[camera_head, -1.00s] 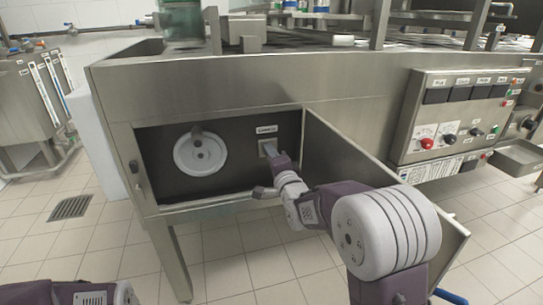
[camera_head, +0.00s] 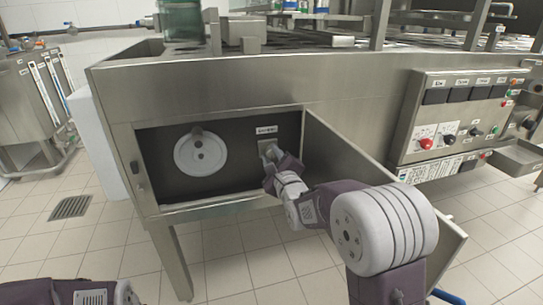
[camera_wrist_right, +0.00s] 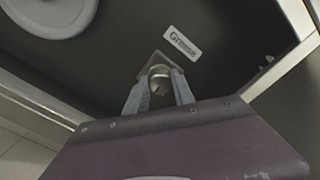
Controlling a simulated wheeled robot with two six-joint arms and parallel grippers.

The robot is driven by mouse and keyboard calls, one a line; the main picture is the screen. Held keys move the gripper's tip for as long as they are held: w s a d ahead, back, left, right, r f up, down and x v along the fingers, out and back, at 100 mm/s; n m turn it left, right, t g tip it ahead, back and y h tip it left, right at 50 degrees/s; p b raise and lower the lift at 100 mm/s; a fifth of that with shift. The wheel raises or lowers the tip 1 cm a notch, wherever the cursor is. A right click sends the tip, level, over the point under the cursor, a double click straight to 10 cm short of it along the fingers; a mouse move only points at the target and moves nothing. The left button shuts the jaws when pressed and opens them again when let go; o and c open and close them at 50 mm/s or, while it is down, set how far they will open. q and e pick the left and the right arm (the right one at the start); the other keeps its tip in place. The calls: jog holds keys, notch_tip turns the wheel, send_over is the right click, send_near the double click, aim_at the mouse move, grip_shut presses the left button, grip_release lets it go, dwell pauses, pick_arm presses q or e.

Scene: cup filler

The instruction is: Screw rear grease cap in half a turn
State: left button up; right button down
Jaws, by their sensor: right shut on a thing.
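The grease cap (camera_wrist_right: 159,72) is a small round metallic cap on a pale plate at the back wall of the open compartment, beside a white "Grease" label (camera_wrist_right: 182,43). My right gripper (camera_wrist_right: 160,84) is shut on the cap, one finger on each side. In the head view my right gripper (camera_head: 268,150) reaches into the compartment just below the label and hides most of the cap. My left arm shows only at the lower left edge of the head view; its gripper is outside the picture.
A white round disc (camera_head: 200,165) is on the compartment wall left of the cap. The open door (camera_head: 350,160) stands close to the right of my right arm. A control panel (camera_head: 450,120) is further right. The tiled floor in front is clear.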

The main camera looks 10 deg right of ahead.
jog(key=shift+f+m, duration=0.1)
jog(key=shift+m, duration=0.9)
jog(key=c, duration=1.1)
grip_release()
jog(key=shift+o, duration=0.2)
